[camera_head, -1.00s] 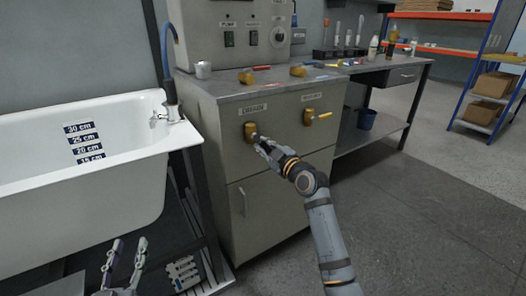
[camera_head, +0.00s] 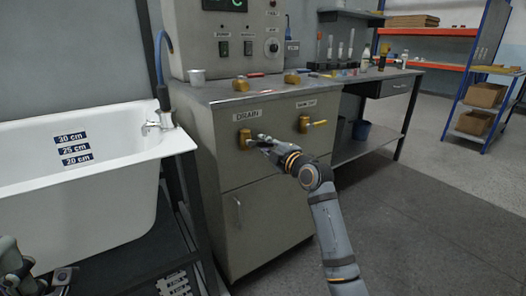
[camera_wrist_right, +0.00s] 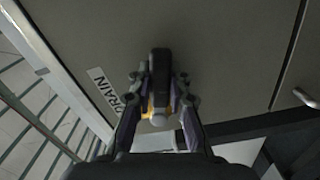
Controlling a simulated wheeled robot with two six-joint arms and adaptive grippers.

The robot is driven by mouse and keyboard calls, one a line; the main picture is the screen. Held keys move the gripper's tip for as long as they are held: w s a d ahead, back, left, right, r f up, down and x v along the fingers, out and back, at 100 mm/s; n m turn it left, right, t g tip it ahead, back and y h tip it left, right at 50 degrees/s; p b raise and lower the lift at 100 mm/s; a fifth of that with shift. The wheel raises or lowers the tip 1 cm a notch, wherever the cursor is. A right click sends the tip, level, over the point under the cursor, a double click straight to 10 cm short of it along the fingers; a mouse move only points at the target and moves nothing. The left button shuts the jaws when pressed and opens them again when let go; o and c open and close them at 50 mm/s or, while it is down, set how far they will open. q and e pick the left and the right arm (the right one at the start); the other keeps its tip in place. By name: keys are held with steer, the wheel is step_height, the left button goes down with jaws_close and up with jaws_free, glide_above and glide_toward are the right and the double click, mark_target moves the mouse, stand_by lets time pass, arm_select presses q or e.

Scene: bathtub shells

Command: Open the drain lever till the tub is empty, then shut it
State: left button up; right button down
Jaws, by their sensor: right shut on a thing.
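The brass drain valve (camera_head: 244,138) sits on the cabinet front under the DRAIN label (camera_head: 249,115). My right gripper (camera_head: 262,143) is at it, shut on its lever, which the fingers mostly hide. In the right wrist view the fingers (camera_wrist_right: 160,105) close around the lever, with a bit of brass (camera_wrist_right: 147,110) and a pale round end between them. The white tub (camera_head: 90,195) stands at left with depth labels (camera_head: 73,149) reading 30, 25 and 20 cm. I cannot make out any water surface. My left gripper (camera_head: 50,278) is cut off at the bottom left; its jaws are unclear.
A second brass valve (camera_head: 305,124) with a yellow lever is right of the drain valve. A control box (camera_head: 235,45) with switches and a dial stands on the cabinet. A workbench and shelving are at the right. The floor in front is clear.

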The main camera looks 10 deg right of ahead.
steer(key=shift+d+r+n, duration=0.1)
steer(key=shift+r+n, duration=0.25)
steer(key=shift+n, duration=0.5)
steer(key=shift+r+n, duration=0.35)
steer(key=shift+n, duration=0.5)
steer(key=c, duration=1.2)
jaws_free()
steer(key=shift+r, duration=0.1)
steer(key=v, duration=1.2)
